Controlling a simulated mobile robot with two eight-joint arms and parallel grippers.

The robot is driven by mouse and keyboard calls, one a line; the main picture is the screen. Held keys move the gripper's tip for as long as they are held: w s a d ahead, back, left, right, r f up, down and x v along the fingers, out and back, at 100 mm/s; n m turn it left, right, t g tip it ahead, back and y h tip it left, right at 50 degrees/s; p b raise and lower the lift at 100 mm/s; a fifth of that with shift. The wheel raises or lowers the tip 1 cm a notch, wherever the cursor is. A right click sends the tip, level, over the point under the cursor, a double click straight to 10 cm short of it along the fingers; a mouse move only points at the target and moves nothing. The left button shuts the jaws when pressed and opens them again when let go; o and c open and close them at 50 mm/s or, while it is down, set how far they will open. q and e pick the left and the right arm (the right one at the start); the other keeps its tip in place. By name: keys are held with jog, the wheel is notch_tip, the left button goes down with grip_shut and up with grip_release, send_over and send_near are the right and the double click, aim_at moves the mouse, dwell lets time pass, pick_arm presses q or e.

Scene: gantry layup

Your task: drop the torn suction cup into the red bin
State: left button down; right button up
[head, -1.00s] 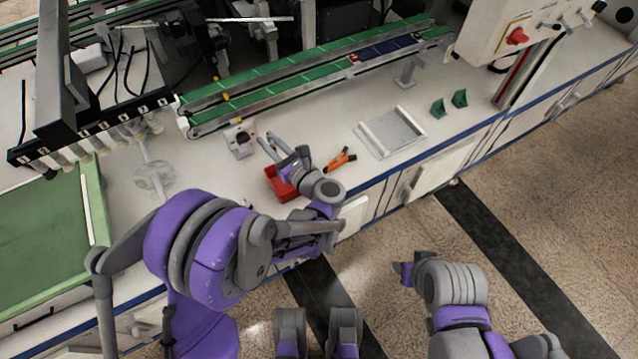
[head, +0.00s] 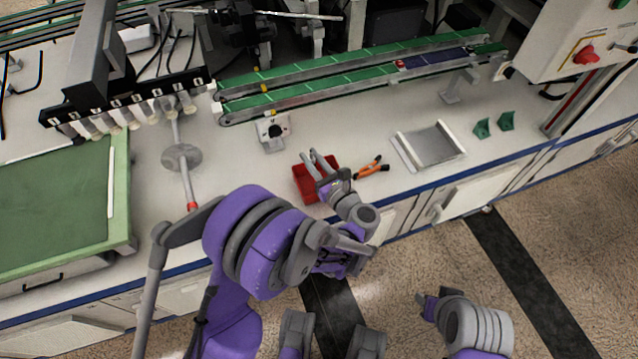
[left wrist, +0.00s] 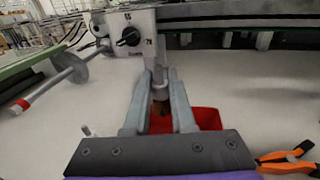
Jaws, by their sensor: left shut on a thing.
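The red bin (head: 303,186) is a small open box on the white bench, near its front edge. My left gripper (head: 318,158) is over the bin in the head view, its fingers pointing to the back of the bench and partly hiding the bin. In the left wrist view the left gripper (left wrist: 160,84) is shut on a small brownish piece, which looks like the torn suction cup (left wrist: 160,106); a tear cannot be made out. The red bin (left wrist: 208,118) shows behind and below the fingers there. My right gripper (head: 427,304) is low at the right, away from the bench, its fingers unclear.
Orange-handled pliers (head: 372,168) lie just right of the bin. A small box with a dark knob (head: 272,132) and the green conveyor (head: 320,81) stand behind. A row of suction cups (head: 125,114) hangs at left.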

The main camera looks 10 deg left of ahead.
pick_arm(q)
jog(key=c, duration=0.7)
grip_release()
jog(key=shift+s, duration=0.1)
jog(key=p+v, duration=0.1)
jog(key=v, duration=0.9)
jog(key=shift+s+d+r, duration=0.1)
jog(key=shift+s+d, duration=0.1)
jog(key=shift+d, duration=0.1)
jog(key=shift+r, duration=0.1)
